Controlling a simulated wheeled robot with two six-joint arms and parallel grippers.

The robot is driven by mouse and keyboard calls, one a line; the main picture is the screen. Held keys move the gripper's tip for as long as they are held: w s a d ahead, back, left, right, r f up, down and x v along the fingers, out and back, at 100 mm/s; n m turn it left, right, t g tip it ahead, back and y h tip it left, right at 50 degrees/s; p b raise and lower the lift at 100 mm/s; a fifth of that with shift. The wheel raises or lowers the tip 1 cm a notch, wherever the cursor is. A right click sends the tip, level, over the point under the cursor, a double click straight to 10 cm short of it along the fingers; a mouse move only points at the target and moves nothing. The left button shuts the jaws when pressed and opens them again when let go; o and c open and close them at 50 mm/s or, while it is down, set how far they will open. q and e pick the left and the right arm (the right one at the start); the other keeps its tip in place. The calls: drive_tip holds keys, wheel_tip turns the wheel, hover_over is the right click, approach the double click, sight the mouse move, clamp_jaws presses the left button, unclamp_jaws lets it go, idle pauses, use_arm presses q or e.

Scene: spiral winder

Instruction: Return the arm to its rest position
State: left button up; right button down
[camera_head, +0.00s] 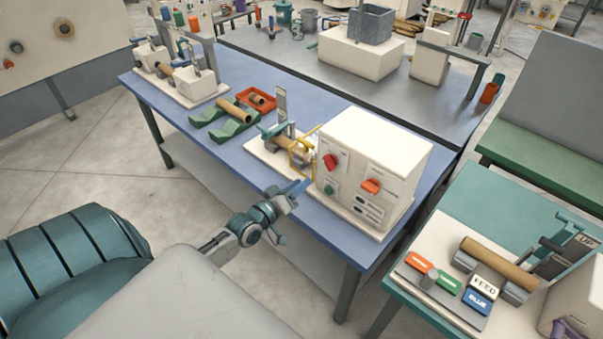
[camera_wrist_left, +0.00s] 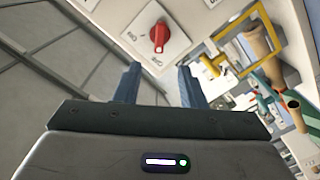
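My left arm reaches in from the lower left of the head view. Its gripper (camera_head: 298,189) is in front of the white control box (camera_head: 372,150), near the blue table's front edge. In the left wrist view the two blue fingers (camera_wrist_left: 159,80) stand apart with nothing between them, so it is open. The red rotary knob (camera_head: 331,162) is on the box's front panel. The knob also shows in the left wrist view (camera_wrist_left: 160,37), beyond the fingertips and apart from them. My right gripper is in neither view.
A yellow guard frame (camera_head: 303,151) stands beside the box, left of its panel. Green cradles (camera_head: 232,128) and an orange tray (camera_head: 257,99) lie farther left on the blue table (camera_head: 262,177). A teal-topped bench (camera_head: 480,207) stands right. Open floor (camera_head: 100,160) lies left.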

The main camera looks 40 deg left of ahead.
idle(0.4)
use_arm(q)
drive_tip(key=s+a+f+m+g+y+b, duration=0.1)
drive_tip(key=s+f+g+b, duration=0.2)
drive_tip(key=f, duration=1)
drive_tip(key=s+a+f+m+g+y+b, duration=0.15)
drive_tip(key=s+f, duration=0.35)
drive_tip(key=f, duration=0.8)
drive_tip(key=s+f+g+b, duration=0.25)
drive_tip(key=s+f, duration=0.25)
drive_tip(key=f, duration=0.8)
drive_tip(key=s+d+f+m+g+b, duration=0.1)
drive_tip(key=s+d+f+g, duration=0.2)
drive_tip(key=s+f, duration=0.5)
drive_tip(key=s+d+f+m+g+b, duration=0.2)
drive_tip(key=s+d+f+g, duration=0.1)
drive_tip(key=s+f, duration=0.6)
drive_tip(key=s+d+f+m+g+b, duration=0.2)
drive_tip(key=s+f, duration=0.7)
drive_tip(key=s, duration=0.6)
drive_tip(key=shift+d+g, duration=0.75)
drive_tip(key=shift+g, duration=0.15)
drive_tip(key=shift+f, duration=0.1)
